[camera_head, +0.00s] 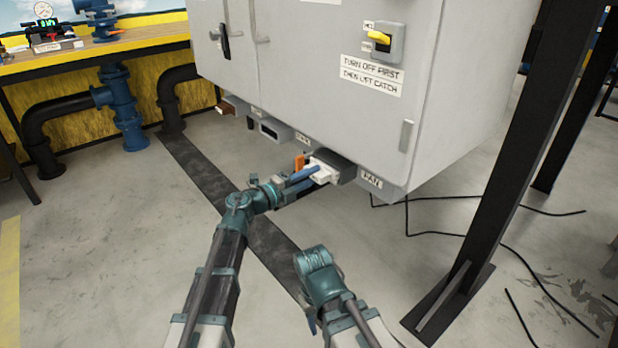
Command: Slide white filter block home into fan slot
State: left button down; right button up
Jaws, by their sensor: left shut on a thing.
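The white filter block (323,173) is at the mouth of the grey fan slot (343,165) under the cabinet's front edge. Part of the block shows outside the slot; how far it reaches in is hidden. My left gripper (307,174) is shut on the block from the left, its blue fingers at the block's near end. An orange tab (299,161) stands just behind the fingers. My right arm is folded low in the middle, away from the slot, and its gripper fingers cannot be made out.
The grey cabinet (300,75) overhangs the work spot, with a yellow switch (379,38) and a warning label. Another opening (268,131) is farther left along its lower edge. A dark steel post (505,170) stands right. Black cables (440,234) lie on the floor.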

pick_arm(q)
jog(key=shift+w+d, duration=0.25)
jog(key=shift+d, duration=0.1)
jog(key=c, duration=0.6)
grip_release()
jog(key=v, duration=1.4)
